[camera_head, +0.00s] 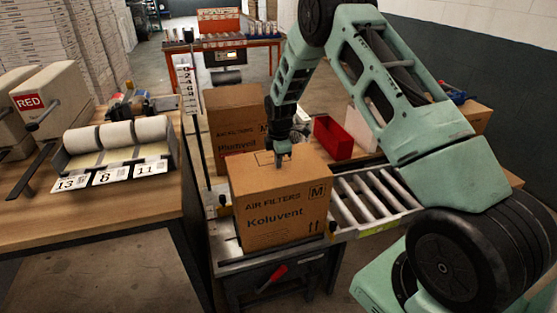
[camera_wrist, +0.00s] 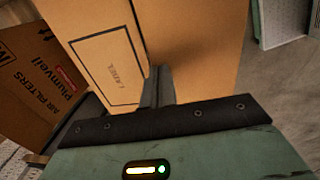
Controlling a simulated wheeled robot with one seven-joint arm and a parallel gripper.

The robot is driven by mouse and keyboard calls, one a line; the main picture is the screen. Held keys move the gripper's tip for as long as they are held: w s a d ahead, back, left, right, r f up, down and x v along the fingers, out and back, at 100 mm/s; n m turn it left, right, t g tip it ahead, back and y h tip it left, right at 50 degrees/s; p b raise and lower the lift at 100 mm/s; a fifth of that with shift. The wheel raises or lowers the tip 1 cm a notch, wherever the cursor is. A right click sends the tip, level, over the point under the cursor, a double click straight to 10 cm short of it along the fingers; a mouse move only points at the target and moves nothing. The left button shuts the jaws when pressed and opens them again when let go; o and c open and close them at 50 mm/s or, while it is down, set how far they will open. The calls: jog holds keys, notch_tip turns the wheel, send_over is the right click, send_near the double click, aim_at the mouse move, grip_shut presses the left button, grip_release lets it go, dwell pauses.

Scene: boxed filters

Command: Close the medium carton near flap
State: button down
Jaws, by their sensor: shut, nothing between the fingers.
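The medium carton (camera_head: 277,208) is a brown box marked "AIR FILTERS Koluvent" and "M", standing upright on the station at the end of the roller conveyor. Its top looks flat, with the flaps lying down or nearly so; whether the near flap is fully flat I cannot tell. My gripper (camera_head: 283,158) points down at the carton's top, shut and empty, its tips at or just above the cardboard. In the wrist view the top, with a printed label outline (camera_wrist: 108,68) and a seam, lies beneath the shut fingers (camera_wrist: 158,88). Contact is unclear.
A second brown carton (camera_head: 234,112) stands behind; its "Plumveil" side shows in the wrist view (camera_wrist: 38,88). A red bin (camera_head: 333,138) is behind right, the roller conveyor (camera_head: 372,197) right. A wooden bench (camera_head: 110,215) with label rolls (camera_head: 115,137) stands left.

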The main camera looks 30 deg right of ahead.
jog(key=shift+d+f+b, duration=0.1)
jog(key=shift+f+b, duration=0.2)
jog(key=shift+f, duration=0.4)
jog(key=shift+s+f, duration=0.1)
jog(key=shift+w+r+p, duration=0.2)
jog(key=shift+r+p, duration=0.65)
jog(key=shift+r, duration=0.35)
notch_tip(320, 180, up, 13)
jog(key=shift+b, duration=0.4)
